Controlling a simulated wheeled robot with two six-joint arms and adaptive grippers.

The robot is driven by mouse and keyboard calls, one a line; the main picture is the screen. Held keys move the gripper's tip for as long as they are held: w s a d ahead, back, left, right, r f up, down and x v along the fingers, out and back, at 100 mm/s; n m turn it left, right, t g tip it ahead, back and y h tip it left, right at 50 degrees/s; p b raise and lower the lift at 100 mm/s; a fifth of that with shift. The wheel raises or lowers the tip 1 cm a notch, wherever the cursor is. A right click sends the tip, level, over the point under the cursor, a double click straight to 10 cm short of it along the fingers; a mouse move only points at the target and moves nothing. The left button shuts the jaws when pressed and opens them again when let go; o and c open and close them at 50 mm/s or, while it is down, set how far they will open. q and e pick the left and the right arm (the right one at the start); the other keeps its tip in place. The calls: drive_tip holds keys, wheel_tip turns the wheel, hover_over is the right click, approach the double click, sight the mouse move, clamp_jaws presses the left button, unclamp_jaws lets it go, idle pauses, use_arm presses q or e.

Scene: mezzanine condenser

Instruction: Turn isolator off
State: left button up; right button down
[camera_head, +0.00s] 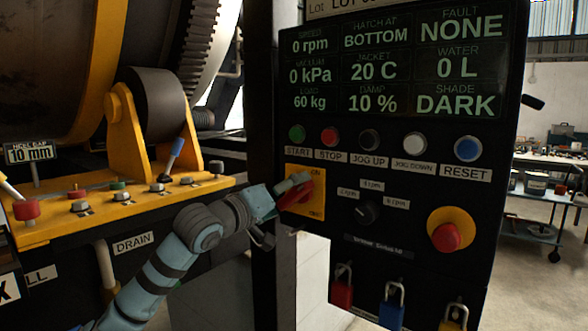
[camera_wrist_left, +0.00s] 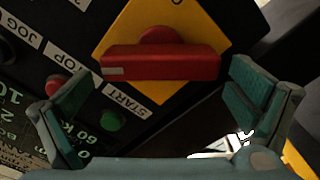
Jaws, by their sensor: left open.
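The isolator is a red bar handle (camera_head: 300,194) on a yellow square plate (camera_head: 316,206), on the dark control panel below the START and STOP buttons. In the head view the handle sits at a slant. The left wrist view shows the red handle (camera_wrist_left: 160,63) lying across the picture in front of its yellow plate (camera_wrist_left: 125,30). My left gripper (camera_head: 283,193) is at the isolator, partly covering it. In the wrist view its two fingers (camera_wrist_left: 160,85) are spread wide, one beyond each end of the handle, with visible gaps. My right gripper is not in view.
START (camera_head: 297,133) and STOP (camera_head: 329,137) buttons sit just above the isolator. A black selector knob (camera_head: 367,212) and a red emergency stop (camera_head: 446,236) are to its right. Padlocks (camera_head: 342,287) hang below. A yellow lever console (camera_head: 120,205) lies left of my forearm.

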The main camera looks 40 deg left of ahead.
use_arm(q)
drive_tip(key=shift+w, duration=0.95)
drive_tip(key=shift+w+f, duration=0.1)
drive_tip(key=c, duration=1.1)
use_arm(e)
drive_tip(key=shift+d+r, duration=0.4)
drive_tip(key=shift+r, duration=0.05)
